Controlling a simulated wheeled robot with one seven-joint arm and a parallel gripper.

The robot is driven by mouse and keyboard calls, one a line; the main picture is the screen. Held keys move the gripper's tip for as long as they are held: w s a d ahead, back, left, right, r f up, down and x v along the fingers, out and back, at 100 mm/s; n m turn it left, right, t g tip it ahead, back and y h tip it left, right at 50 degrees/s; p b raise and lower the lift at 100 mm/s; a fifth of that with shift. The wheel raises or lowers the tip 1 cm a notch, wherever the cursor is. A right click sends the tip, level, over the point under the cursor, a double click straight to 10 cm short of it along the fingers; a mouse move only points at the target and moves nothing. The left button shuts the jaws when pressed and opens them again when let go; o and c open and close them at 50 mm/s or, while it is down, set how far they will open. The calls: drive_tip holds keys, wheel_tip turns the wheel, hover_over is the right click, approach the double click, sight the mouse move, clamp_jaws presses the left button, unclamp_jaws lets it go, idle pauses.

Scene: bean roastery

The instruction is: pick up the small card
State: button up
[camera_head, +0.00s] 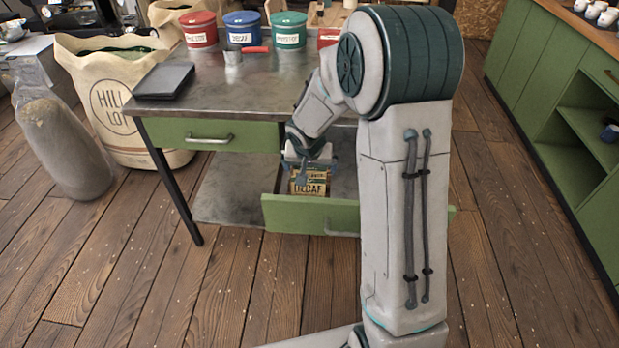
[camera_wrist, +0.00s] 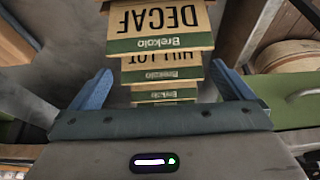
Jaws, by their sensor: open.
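Several tan cards with green bands reading "Brekolo" stand in a row in an open green drawer (camera_head: 285,213). The frontmost, a card lettered "DECAF" (camera_head: 309,189), shows upside down at the top of the wrist view (camera_wrist: 160,18). Behind it is a card lettered "HILL LOT" (camera_wrist: 162,62), partly covered, with more card edges below it. I cannot tell which is the small card. My gripper (camera_head: 308,162) is at the drawer, close above the cards. In the wrist view its two blue fingers (camera_wrist: 165,84) are apart, with the row of cards between or beyond them; contact is unclear.
A closed drawer (camera_head: 210,136) is left of the open one. A burlap sack (camera_head: 105,95) stands left; green cabinets (camera_head: 550,75) stand right.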

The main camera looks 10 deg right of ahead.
sight(310, 170)
drive_tip(key=x, duration=0.3)
drive_tip(key=shift+w+a+f, duration=0.1)
drive_tip(key=shift+f, duration=0.05)
drive_tip(key=c, duration=0.8)
drive_tip(key=shift+c, duration=0.2)
wheel_tip(310, 170, up, 10)
drive_tip(key=shift+r+p, duration=0.1)
drive_tip(key=shift+p, duration=0.6)
